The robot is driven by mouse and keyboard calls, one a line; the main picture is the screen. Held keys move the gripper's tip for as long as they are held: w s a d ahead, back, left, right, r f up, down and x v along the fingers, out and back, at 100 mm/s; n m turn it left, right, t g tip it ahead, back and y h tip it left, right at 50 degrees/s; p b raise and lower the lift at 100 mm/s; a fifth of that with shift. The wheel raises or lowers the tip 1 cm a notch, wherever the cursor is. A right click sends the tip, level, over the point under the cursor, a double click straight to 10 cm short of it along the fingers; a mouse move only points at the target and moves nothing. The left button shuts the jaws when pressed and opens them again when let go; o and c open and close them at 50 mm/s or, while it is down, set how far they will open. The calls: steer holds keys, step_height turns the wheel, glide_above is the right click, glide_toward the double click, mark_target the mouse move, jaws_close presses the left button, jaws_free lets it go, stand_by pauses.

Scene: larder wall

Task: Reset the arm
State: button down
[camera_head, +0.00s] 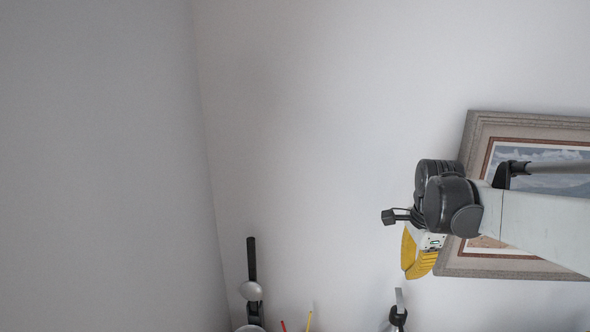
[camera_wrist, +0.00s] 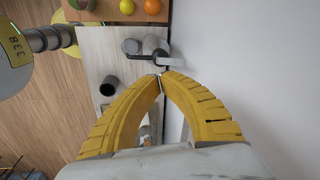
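My gripper (camera_head: 408,272) has yellow curved fingers and is at the right of the head view, in front of the wall and beside the picture frame. In the wrist view the two yellow fingers arch together and their tips meet (camera_wrist: 160,78). It looks shut, and I see nothing held between the fingers. My arm reaches in from the right edge of the head view and covers part of the framed picture.
A framed picture (camera_head: 482,128) hangs behind my arm. Below my fingertips in the wrist view is a light worktop (camera_wrist: 95,45) with a dark cup (camera_wrist: 109,86) and a grey canister (camera_wrist: 130,46). A lemon (camera_wrist: 126,7) and an orange (camera_wrist: 152,7) lie beyond. The wall's upper left is clear.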

steer(key=s+a+f+n+t+b, duration=0.2)
steer(key=s+a+f+n+b, duration=0.3)
steer(key=s+f+n+b, duration=0.4)
steer(key=s+a+f+n+t+b, duration=0.3)
steer(key=s+a+f+n+b, duration=0.3)
steer(key=f+b, duration=0.7)
steer(key=s+f+n, duration=0.2)
steer(key=s, duration=0.1)
steer(key=shift+s+a+f+n, duration=0.15)
steer(key=shift+s+n, duration=0.15)
steer(key=shift+n, duration=0.1)
